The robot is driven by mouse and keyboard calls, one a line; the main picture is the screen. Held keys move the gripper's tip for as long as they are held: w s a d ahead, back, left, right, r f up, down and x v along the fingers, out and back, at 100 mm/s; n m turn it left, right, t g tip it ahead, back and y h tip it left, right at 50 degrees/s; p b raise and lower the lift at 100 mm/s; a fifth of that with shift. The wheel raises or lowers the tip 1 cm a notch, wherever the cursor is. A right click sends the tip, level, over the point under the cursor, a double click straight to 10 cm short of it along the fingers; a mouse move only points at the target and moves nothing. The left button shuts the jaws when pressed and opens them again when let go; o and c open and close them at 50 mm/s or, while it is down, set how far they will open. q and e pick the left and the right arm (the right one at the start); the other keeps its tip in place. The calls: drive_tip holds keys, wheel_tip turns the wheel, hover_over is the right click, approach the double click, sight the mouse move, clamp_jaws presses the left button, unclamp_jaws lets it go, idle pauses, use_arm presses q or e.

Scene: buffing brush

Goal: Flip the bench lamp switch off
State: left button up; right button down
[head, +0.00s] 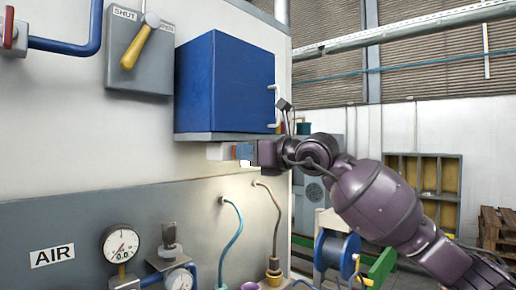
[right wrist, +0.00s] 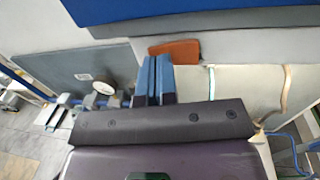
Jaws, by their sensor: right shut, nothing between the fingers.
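A pale lamp housing (head: 215,152) is fixed under the shelf below the blue cabinet, and the wall below it is brightly lit. My right gripper (head: 240,152) is at the right end of this housing, its blue fingers shut and empty. In the right wrist view the fingers (right wrist: 158,64) point at an orange-brown rectangular piece (right wrist: 175,50), which looks like the lamp switch. The fingertips are very near its lower edge; I cannot tell whether they touch. The piece is hidden behind my gripper in the head view. My left gripper is not in view.
The blue cabinet (head: 230,85) and its grey shelf (head: 225,136) are close above my right gripper. A teal hose (head: 231,240) and a brown hose (head: 276,220) hang below. Gauges (head: 121,243) and a lever box (head: 140,50) are at the left.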

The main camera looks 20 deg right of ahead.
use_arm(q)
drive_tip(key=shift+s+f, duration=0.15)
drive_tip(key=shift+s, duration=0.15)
use_arm(e)
drive_tip(key=shift+w, duration=0.1)
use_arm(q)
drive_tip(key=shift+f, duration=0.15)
use_arm(e)
drive_tip(key=shift+a+f, duration=0.1)
use_arm(q)
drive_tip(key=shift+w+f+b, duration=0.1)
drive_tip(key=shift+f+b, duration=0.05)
drive_tip(key=shift+b, duration=0.25)
use_arm(e)
drive_tip(key=shift+a, duration=0.15)
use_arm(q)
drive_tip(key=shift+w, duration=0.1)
